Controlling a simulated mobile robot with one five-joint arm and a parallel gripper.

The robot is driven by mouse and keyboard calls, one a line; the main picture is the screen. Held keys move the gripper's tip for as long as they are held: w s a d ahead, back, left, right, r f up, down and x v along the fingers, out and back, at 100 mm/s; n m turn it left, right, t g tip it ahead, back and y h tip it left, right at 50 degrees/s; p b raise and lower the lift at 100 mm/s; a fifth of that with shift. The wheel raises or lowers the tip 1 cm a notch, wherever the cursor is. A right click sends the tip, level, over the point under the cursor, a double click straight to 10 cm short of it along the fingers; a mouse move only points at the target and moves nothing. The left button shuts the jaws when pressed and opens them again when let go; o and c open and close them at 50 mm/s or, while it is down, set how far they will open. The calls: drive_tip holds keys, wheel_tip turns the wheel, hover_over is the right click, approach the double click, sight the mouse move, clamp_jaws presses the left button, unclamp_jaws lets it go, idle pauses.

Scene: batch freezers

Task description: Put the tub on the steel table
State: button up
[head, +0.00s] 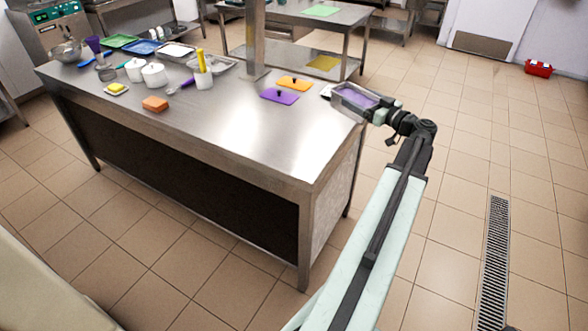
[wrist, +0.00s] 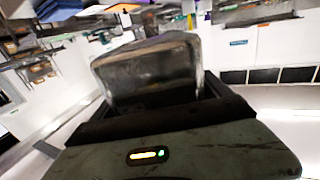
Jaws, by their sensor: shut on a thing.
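The tub (head: 357,99) is a clear rectangular container with purple inside. It is in my gripper (head: 377,116) at the right edge of the steel table (head: 235,130) in the head view. The tub overlaps the table's right edge in the picture; I cannot tell whether it touches the top. In the wrist view the tub (wrist: 150,70) fills the middle, slightly tilted in the picture, with the dark jaws (wrist: 150,108) across its near end. My gripper is shut on the tub. The jaw tips are partly hidden.
A steel post (head: 256,40) rises behind. The table's front middle is clear.

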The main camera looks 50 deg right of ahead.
drive_tip(key=w+a+f+n+y+b, duration=0.2)
drive_tip(key=a+f+n+y+b, duration=0.3)
drive_tip(key=f, duration=0.3)
drive_tip(key=w+a, duration=0.3)
drive_tip(key=w+a+y+b, duration=0.1)
drive_tip(key=w+a, duration=0.2)
drive_tip(key=a, duration=0.1)
drive_tip(key=w+a+f+y, duration=0.1)
drive_tip(key=w+a, duration=0.2)
drive_tip(key=a, duration=0.1)
drive_tip(key=shift+w+a+m, duration=0.15)
drive_tip(key=shift+m, duration=0.15)
wheel_tip(320, 180, down, 4)
drive_tip(key=b, duration=0.4)
drive_tip(key=shift+w+a, duration=0.1)
drive_tip(key=shift+w, duration=0.05)
drive_tip(key=shift+r, duration=0.2)
drive_tip(key=shift+f, duration=0.2)
drive_tip(key=o, duration=1.9)
drive_tip(key=shift+r, duration=0.2)
